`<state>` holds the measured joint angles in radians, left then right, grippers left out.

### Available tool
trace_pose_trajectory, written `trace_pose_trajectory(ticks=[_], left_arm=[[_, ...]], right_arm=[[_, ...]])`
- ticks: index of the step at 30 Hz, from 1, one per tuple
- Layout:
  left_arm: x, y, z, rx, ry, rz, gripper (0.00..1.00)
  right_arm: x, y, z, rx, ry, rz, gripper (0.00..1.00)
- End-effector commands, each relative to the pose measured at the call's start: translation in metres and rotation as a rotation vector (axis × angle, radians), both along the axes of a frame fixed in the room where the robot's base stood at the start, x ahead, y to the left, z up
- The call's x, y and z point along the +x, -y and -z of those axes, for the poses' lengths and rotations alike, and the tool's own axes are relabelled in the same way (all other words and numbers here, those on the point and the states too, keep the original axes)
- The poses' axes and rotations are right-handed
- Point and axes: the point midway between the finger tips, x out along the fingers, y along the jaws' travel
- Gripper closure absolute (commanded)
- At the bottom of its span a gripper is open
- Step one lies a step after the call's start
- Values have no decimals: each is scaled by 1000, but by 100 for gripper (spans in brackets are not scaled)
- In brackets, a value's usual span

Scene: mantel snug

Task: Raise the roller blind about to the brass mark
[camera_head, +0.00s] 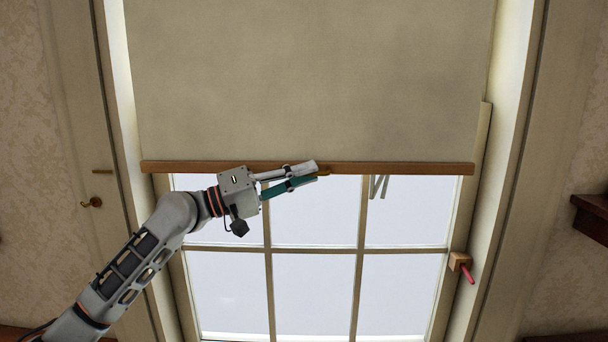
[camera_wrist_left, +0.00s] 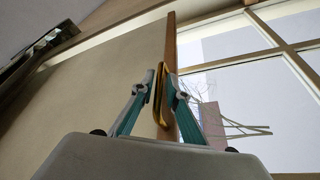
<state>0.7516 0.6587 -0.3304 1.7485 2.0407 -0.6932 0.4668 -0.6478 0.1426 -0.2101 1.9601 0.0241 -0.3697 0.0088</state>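The beige roller blind (camera_head: 310,75) hangs over the upper part of the window. Its wooden bottom bar (camera_head: 400,168) runs across, nearly level. A short brass mark (camera_head: 103,171) is on the left side of the frame, at about the height of the bar in the picture. My left gripper (camera_head: 317,172) is at the middle of the bar, its fingers around a brass pull (camera_head: 326,170). The left wrist view shows the pull (camera_wrist_left: 158,95) between the two fingertips, which look closed on it. The bar (camera_wrist_left: 170,45) also shows there. My right gripper is out of view.
Below the bar are bare window panes (camera_head: 315,280) with wooden glazing bars. A brass hook (camera_head: 92,203) is on the left. A wooden block with a red peg (camera_head: 466,269) is on the right frame. A dark shelf (camera_head: 592,215) is at far right.

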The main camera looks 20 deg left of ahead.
Motion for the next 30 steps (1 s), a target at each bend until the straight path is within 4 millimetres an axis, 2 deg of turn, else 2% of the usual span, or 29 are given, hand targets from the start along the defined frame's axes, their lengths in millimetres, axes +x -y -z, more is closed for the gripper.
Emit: trace_pose_trajectory(ticks=[5, 12, 18, 24, 30], left_arm=[[-11, -17, 6, 0, -3, -2, 86], [-40, -56, 17, 1, -4, -2, 86], [-59, -81, 23, 1, -2, -2, 86], [-67, -93, 24, -1, 0, -1, 86], [-69, -94, 24, -1, 1, 1, 86]], right_arm=[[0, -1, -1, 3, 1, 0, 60], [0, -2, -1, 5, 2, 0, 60], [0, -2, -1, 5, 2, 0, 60], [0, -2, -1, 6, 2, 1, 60], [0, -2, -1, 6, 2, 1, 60]])
